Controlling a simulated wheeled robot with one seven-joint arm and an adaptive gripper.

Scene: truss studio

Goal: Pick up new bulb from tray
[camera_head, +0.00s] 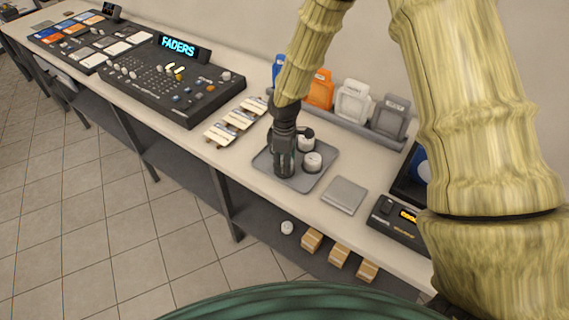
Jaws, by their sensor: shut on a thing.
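My gripper (284,172) points down over the left part of the grey tray (317,182) on the counter. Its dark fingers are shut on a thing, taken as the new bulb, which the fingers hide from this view. I cannot tell whether that thing touches the tray floor. Two white, round-topped pieces stand in the tray just right of my gripper: one nearer the front (313,161) and one behind it (306,143), partly covered by the gripper.
A grey square plate (344,195) lies right of the tray. Paper-like strips (237,121) and a fader console (160,85) are to the left. Orange (320,90), white (352,102) and grey (390,117) holders stand behind. Small boxes (339,256) sit on the lower shelf.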

